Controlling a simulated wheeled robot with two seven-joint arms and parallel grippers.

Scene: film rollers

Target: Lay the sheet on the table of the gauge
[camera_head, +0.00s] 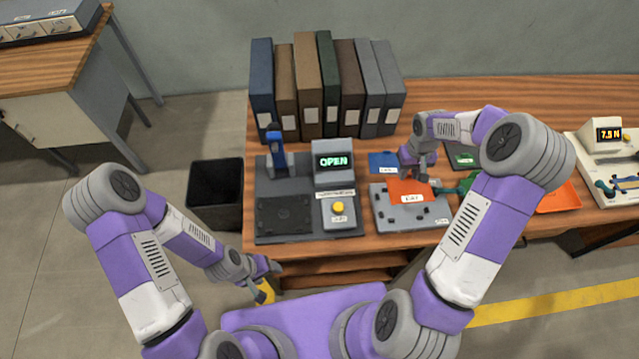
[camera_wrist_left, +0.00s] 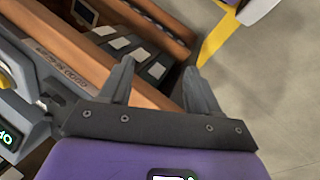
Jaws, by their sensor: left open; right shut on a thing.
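An orange sheet (camera_head: 404,187) with a white label lies over a grey plate with dark pegs (camera_head: 395,217) in the middle of the table. My right gripper (camera_head: 418,174) is shut on the sheet at its far right part; the fingertips hide the exact contact. The gauge (camera_head: 333,178) stands to the left, with a lit OPEN display, a blue-topped post and a yellow button. Its dark square table (camera_head: 285,216) is bare. My left gripper (camera_head: 266,280) is open and empty, low in front of the desk edge; its spread fingers show in the left wrist view (camera_wrist_left: 160,85).
Several binders (camera_head: 327,90) stand at the back left. A blue sheet (camera_head: 383,161) lies behind the plate. A green object (camera_head: 455,185) and an orange tray (camera_head: 560,197) are to the right. A white device (camera_head: 605,150) reads 7.5 N. A black bin (camera_head: 215,193) stands left of the desk.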

